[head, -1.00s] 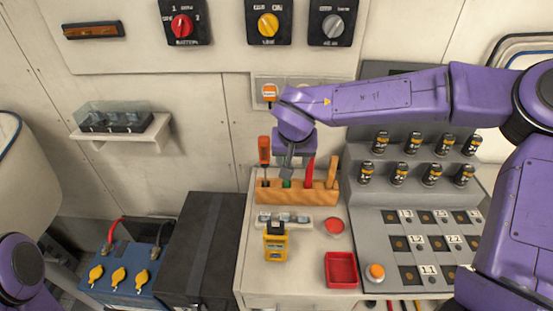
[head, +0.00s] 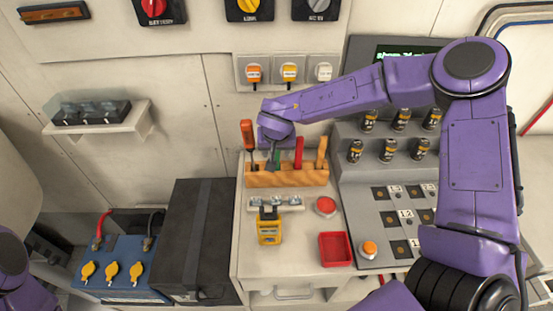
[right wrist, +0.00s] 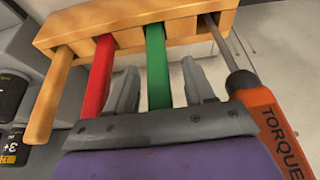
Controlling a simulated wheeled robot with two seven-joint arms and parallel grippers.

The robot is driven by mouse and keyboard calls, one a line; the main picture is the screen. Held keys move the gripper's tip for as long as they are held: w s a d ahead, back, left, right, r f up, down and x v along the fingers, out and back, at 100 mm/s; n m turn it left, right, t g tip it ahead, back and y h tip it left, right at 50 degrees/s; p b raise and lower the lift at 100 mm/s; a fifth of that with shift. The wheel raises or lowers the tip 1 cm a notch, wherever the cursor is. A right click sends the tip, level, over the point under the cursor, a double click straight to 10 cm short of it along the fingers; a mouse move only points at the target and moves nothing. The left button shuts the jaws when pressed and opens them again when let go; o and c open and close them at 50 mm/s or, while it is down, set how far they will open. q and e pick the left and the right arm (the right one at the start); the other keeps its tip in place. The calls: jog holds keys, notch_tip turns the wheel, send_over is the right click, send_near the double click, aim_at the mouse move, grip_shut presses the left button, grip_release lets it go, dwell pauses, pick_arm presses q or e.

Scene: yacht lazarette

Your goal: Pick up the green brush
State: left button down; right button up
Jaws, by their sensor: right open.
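The green brush (right wrist: 158,68) stands upright in the wooden rack (head: 290,177), with only its green handle showing. In the head view a bit of green (head: 277,156) shows beside the gripper's fingers. My right gripper (head: 273,163) is at the rack. In the right wrist view its two fingers (right wrist: 161,82) are open, one on each side of the green handle, with a gap on both sides. The brush's lower end is hidden. My left gripper is not in view.
A red handle (right wrist: 98,75) and a wooden handle (right wrist: 54,95) stand on one side of the brush. An orange torque screwdriver (right wrist: 262,115) stands close on the other. A yellow device (head: 269,228) and a red tray (head: 335,249) sit on the bench in front.

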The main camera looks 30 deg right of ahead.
jog(key=shift+s+r, duration=0.2)
jog(key=shift+s, duration=0.15)
jog(key=c, duration=0.5)
jog(key=shift+a, duration=0.1)
grip_shut()
